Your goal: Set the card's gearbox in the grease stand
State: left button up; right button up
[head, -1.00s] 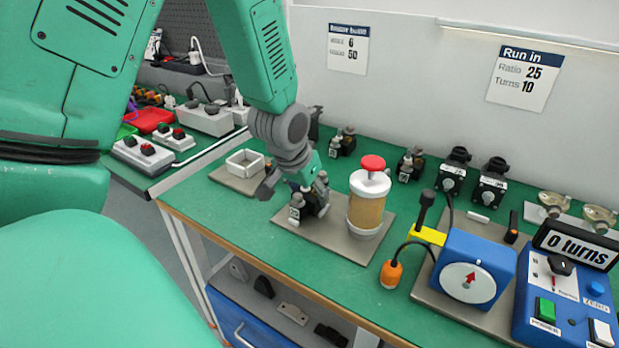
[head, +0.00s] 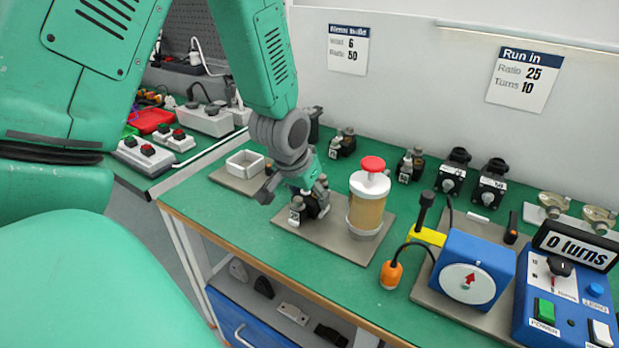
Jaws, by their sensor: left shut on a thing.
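The grease stand (head: 336,243) is a grey-brown plate with a tan grease pot (head: 367,212) with a red knob on its right part. A small black and grey gearbox (head: 297,213) is at the left part of the plate. My left gripper (head: 305,196) is shut on this gearbox from above and partly hides it. I cannot tell whether the gearbox rests fully on the plate. A "Run in" card (head: 526,78) on the wall reads Ratio 25, Turns 10. Another wall card (head: 348,50) shows 6 and 50. My right gripper is not in view.
More small gearboxes (head: 342,143) (head: 409,166) stand along the back of the green bench. Black units (head: 453,172) with round dials are to their right. A blue box with a red arrow (head: 472,268) and a "0 turns" display (head: 576,246) are at right. A white tray (head: 246,164) is at left.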

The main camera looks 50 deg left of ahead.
pick_arm(q)
jog(key=shift+f, duration=0.1)
dwell(0.3)
jog(key=o, duration=1.3)
jog(key=v, duration=1.2)
